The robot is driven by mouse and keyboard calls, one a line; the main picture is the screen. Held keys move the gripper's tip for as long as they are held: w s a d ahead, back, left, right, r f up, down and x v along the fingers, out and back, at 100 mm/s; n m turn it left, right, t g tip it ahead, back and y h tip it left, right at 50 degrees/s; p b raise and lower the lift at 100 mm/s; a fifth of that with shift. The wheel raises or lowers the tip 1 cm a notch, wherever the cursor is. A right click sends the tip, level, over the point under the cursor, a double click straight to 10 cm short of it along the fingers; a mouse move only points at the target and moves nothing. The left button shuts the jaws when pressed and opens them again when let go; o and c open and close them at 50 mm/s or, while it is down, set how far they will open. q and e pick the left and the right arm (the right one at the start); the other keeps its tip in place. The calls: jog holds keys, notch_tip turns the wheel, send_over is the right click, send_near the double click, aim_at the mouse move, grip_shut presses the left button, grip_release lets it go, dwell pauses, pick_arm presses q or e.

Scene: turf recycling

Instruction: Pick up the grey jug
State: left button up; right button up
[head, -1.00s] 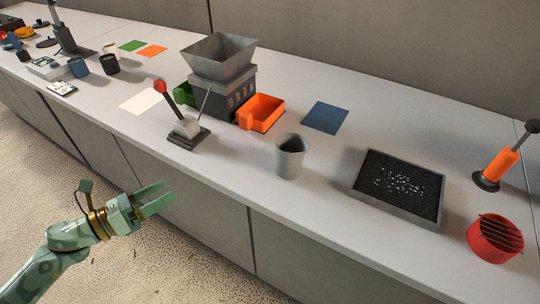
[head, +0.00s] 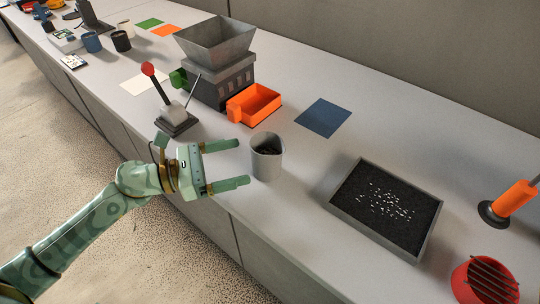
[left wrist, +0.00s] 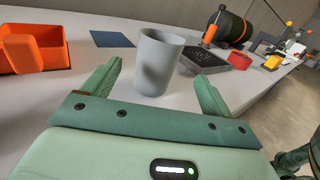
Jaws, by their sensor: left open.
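The grey jug (head: 266,162) stands upright on the counter near its front edge, with dark contents showing inside its rim. My left gripper (head: 243,164) is open, its fingers pointing right toward the jug in the head view. In the left wrist view the jug (left wrist: 156,62) stands ahead, between the lines of the two open fingers (left wrist: 158,85). The jug appears just beyond the fingertips, and I cannot tell whether they touch it. My right gripper is not in view.
An orange bin (head: 256,104) and grey hopper machine (head: 222,75) stand behind the jug, with a red-knobbed lever (head: 148,69) to the left. A dark-filled tray (head: 337,206) lies to the right. A blue mat (head: 323,118) lies flat behind. The counter around the jug is clear.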

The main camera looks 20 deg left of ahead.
aim_at(252, 157)
pick_arm(q)
jog(key=x, duration=0.9)
jog(key=shift+w+d+f+b, duration=0.1)
jog(key=shift+w+f+b, duration=0.2)
jog(key=shift+f, duration=0.1)
jog(key=c, duration=1.2)
